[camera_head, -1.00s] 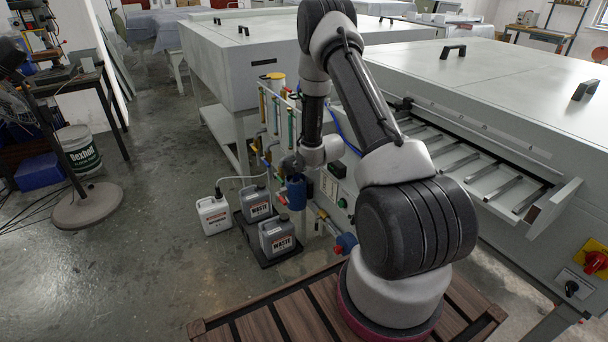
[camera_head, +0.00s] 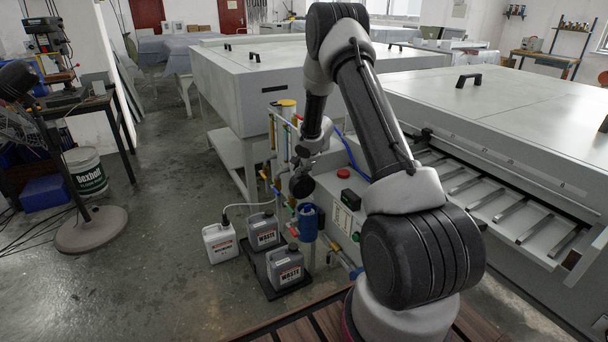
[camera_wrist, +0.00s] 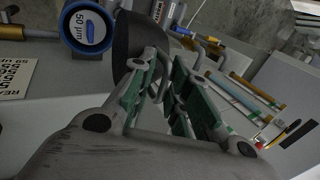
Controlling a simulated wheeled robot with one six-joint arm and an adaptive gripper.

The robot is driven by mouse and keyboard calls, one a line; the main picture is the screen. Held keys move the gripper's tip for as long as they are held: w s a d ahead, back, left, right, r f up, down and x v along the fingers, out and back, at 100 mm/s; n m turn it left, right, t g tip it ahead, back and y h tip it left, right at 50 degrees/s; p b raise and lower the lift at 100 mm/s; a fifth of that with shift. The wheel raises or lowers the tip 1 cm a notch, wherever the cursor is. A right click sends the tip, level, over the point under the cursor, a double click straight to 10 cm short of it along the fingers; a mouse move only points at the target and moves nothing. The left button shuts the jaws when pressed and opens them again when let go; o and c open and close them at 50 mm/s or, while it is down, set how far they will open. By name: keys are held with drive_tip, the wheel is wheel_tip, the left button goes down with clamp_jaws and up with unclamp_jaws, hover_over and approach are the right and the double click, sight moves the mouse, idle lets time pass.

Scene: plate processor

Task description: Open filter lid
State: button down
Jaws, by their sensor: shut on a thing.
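The filter (camera_head: 308,222) is a blue upright cylinder on the pipework at the front of the machine. Its round top also shows in the wrist view (camera_wrist: 88,27), with a blue rim and a white face marked 50 µm. The filter lid (camera_head: 301,187) is a dark round cap, apart from the filter and just above it. The lid shows in the wrist view (camera_wrist: 124,42) as a dark curved shape beside the fingers. My gripper (camera_head: 304,168) is shut on the lid. In the wrist view its fingers (camera_wrist: 168,70) hide part of the lid.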

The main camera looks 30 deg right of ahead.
drive_tip(key=shift+w+a+f, duration=0.1)
drive_tip(key=shift+w+f, duration=0.05)
drive_tip(key=shift+w, duration=1.45)
drive_tip(key=c, duration=1.6)
unclamp_jaws()
drive_tip(key=shift+f, duration=0.1)
drive_tip(key=shift+o, duration=0.2)
drive_tip(key=shift+w, duration=0.1)
drive_tip(key=shift+r, duration=0.2)
drive_tip(key=v, duration=1.1)
drive_tip(key=shift+s+r, duration=0.25)
drive_tip(key=shift+r, duration=0.1)
